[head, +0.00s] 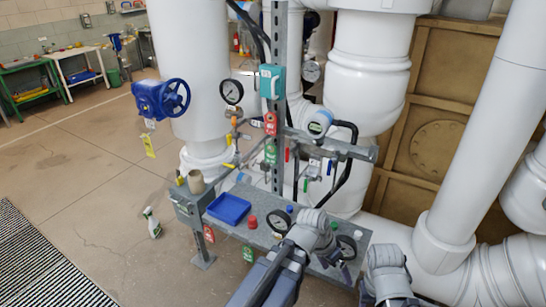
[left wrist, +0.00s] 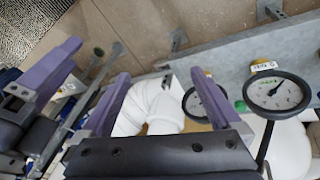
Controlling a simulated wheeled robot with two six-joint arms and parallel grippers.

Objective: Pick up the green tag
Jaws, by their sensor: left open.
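One green tag (head: 270,153) hangs on the upright post, below a red tag (head: 270,123). Another green tag (head: 248,253) hangs at the front edge of the grey bench. My left gripper (head: 340,266) is over the right part of the bench, to the right of both green tags and touching neither. In the left wrist view its two purple fingers (left wrist: 98,60) are apart, with nothing held between them. I cannot make out a green tag in that view.
The bench (head: 265,238) bears a blue tray (head: 229,209), a red knob (head: 252,222) and gauges, one of them (left wrist: 277,93) close to my left gripper. A red tag (head: 209,232) hangs at its front left. A spray bottle (head: 152,222) stands on open floor. Large white pipes stand behind.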

